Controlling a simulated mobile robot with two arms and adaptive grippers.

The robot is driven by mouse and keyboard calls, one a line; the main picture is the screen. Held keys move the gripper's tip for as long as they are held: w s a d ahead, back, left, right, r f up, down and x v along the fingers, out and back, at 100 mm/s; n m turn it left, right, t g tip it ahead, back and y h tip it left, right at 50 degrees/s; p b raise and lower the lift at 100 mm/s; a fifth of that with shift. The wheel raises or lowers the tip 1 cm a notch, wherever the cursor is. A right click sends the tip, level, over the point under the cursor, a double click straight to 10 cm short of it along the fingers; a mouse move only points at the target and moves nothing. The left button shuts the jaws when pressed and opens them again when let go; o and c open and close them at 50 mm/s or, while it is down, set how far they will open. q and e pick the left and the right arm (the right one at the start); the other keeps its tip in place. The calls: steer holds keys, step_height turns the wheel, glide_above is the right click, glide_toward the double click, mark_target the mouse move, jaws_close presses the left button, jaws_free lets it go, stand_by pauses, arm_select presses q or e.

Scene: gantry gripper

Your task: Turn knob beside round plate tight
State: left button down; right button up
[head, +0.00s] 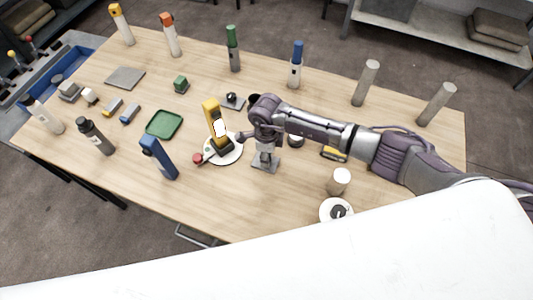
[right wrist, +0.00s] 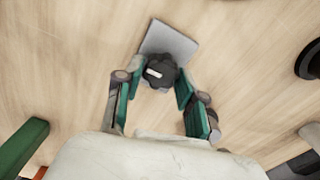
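A black lobed knob (right wrist: 161,71) with a white mark stands on a grey square base plate (right wrist: 178,42) in the right wrist view. In the head view this base plate (head: 265,166) is right of the white round plate (head: 234,156). My right gripper (head: 265,160) is above it and mostly hides the knob there. In the right wrist view the fingers of my right gripper (right wrist: 153,88) are spread, with the knob between their tips and a gap on each side. Contact is not visible. My left gripper is not in view.
A yellow-and-black device (head: 213,120) stands on the round plate, close left of my right gripper. Another knob (head: 232,97) on a grey plate is behind. A cup (head: 339,181) and small white dish (head: 327,205) are at front right. Several upright bottles and cylinders stand around the table.

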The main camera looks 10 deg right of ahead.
steer(key=shift+c, duration=1.3)
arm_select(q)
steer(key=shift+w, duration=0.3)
